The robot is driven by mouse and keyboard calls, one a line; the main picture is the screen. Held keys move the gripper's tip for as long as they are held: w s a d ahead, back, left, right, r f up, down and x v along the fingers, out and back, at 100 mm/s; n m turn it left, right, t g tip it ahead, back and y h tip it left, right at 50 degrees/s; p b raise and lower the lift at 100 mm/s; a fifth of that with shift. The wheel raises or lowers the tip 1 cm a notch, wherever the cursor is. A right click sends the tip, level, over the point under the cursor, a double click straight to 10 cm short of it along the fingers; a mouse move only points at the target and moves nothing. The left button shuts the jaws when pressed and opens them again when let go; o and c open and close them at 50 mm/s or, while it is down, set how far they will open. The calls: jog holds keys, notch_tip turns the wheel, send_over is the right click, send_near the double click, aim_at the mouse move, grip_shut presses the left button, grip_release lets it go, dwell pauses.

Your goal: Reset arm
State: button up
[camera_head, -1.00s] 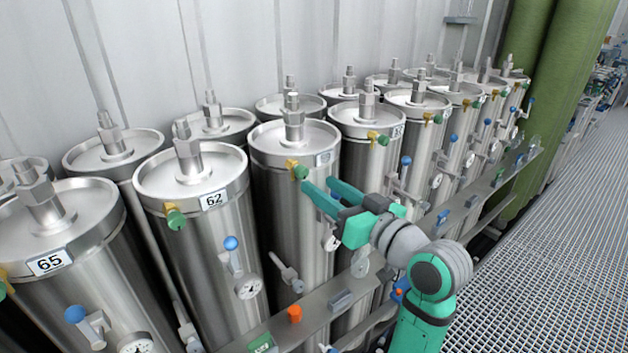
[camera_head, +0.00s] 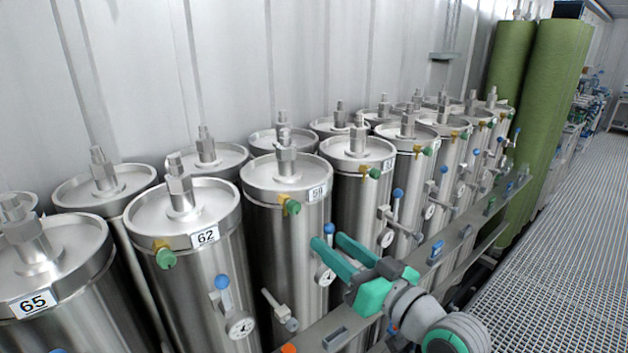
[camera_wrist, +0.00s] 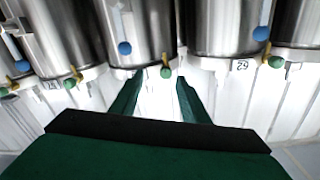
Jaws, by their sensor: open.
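My gripper (camera_head: 335,250) is teal and shows at the lower middle of the head view. Its two fingers are apart, with nothing between them that it holds. The fingers point left toward the steel vessel labelled 59 (camera_head: 262,225), beside its pressure gauge and blue-knobbed valve (camera_head: 329,229). I cannot tell from this angle whether the fingers touch the vessel. In the wrist view my gripper's fingers (camera_wrist: 157,95) are spread, and a green knob (camera_wrist: 166,72) shows between and beyond their tips.
Rows of steel vessels, including 62 (camera_head: 185,255) and 65 (camera_head: 50,270), stand along the corrugated wall (camera_head: 230,60). A metal rail (camera_head: 350,322) runs in front of them. Green columns (camera_head: 545,110) stand at the back right. The grated floor (camera_head: 540,230) at right is clear.

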notch_tip(320, 180, down, 18)
jog(key=a+m+t+h, duration=0.1)
jog(key=m+t+h, duration=0.1)
jog(key=m+h, duration=0.35)
jog(key=s+a+f+m+h, duration=0.2)
jog(key=s+f+m+h, duration=0.1)
jog(key=s+f, duration=0.9)
jog(key=s+a+f+n+g+h, duration=0.1)
jog(key=s+f, duration=0.3)
jog(key=s, duration=0.2)
jog(key=s+f+g+h, duration=0.1)
jog(key=s+f+h, duration=0.1)
jog(key=s+f, duration=0.35)
jog(key=s+a+r+n, duration=0.1)
jog(key=s+n, duration=0.1)
jog(key=s, duration=0.5)
jog(key=s+a+r+n+y, duration=0.1)
jog(key=s+a+r+n, duration=0.1)
jog(key=s, duration=0.6)
jog(key=shift+s+r, duration=0.2)
jog(key=shift+s, duration=0.1)
jog(key=shift+y, duration=0.25)
